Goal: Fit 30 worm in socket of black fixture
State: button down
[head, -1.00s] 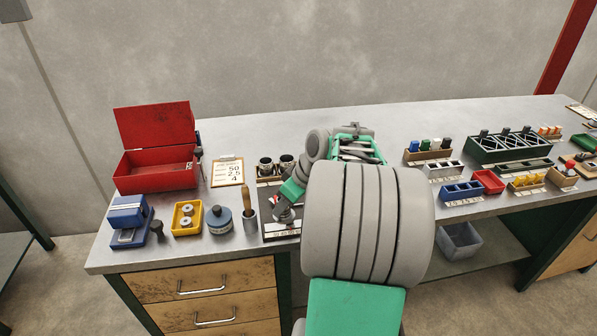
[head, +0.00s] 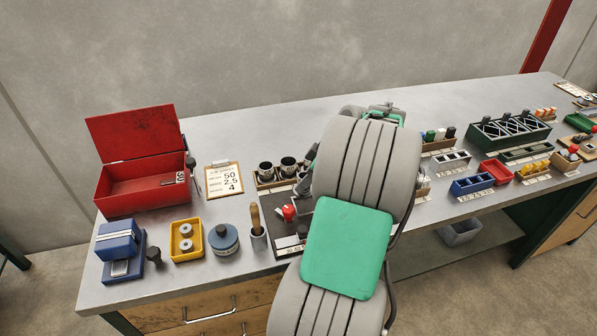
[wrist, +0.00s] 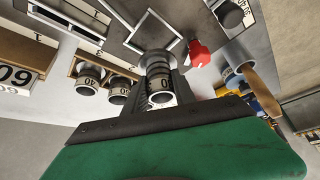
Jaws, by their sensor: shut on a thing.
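My gripper (wrist: 157,90) is shut on a grey ringed cylinder with a dark number band (wrist: 161,86). Only a 0 of its number reads clearly, so I cannot confirm that it is the 30 worm. In the wrist view it sits between the two fingers, in front of the dark grey fixture plate. Whether it touches a socket I cannot tell. The black fixture (head: 283,227), with a red knob (head: 289,212), lies on the bench left of my arm. The red knob (wrist: 199,54) also shows right of the fingers.
More numbered cylinders stand in a wooden rack (head: 262,186) behind the fixture; one (wrist: 89,77) reads 40. A cup with a wooden-handled tool (head: 258,238) stands close left of the fixture. A red box (head: 140,185) and a clipboard (head: 223,178) lie farther left.

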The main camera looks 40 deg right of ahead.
aim_at(308, 192)
jog(key=shift+a+f, duration=0.1)
jog(key=shift+f, duration=0.1)
jog(key=shift+s+f+b, duration=0.15)
jog(key=shift+f+b, duration=0.1)
jog(key=shift+b, duration=0.1)
jog(key=f+b, duration=0.2)
jog(key=f, duration=0.1)
jog(key=f+b, duration=0.1)
jog(key=shift+s+d+f, duration=0.15)
jog(key=shift+d+f, duration=0.15)
jog(key=shift+f, duration=0.05)
jog(key=c, duration=0.9)
grip_release()
jog(key=shift+c, duration=0.2)
jog(key=v, duration=0.8)
jog(key=shift+a, duration=0.1)
